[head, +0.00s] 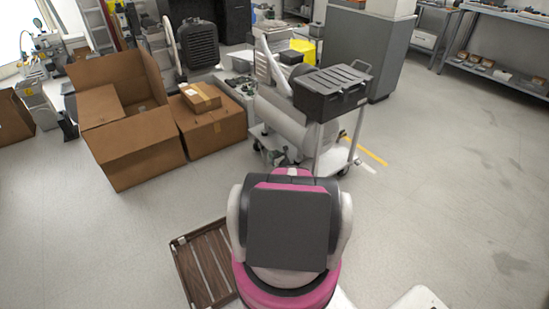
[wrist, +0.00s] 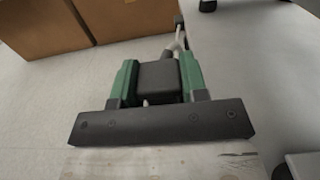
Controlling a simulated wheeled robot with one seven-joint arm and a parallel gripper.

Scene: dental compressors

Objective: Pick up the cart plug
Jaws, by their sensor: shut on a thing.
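The cart plug (wrist: 158,78) is a dark grey block in the middle of the wrist view. My gripper (wrist: 158,70) has green fingers on both sides of it and is shut on it. A pale cable (wrist: 177,43) runs from behind the plug toward the top of the wrist view. In the head view the white cart (head: 325,158) stands just beyond my arm, carrying a black toolbox (head: 331,91) and a pale tank. My arm hides the gripper and plug in the head view.
An open cardboard box (head: 140,155) and a closed box (head: 212,130) stand left of the cart. A brown slatted pallet (head: 205,265) lies at the lower left. The floor to the right is clear. A light, flat surface (wrist: 245,70) lies right of the gripper in the wrist view.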

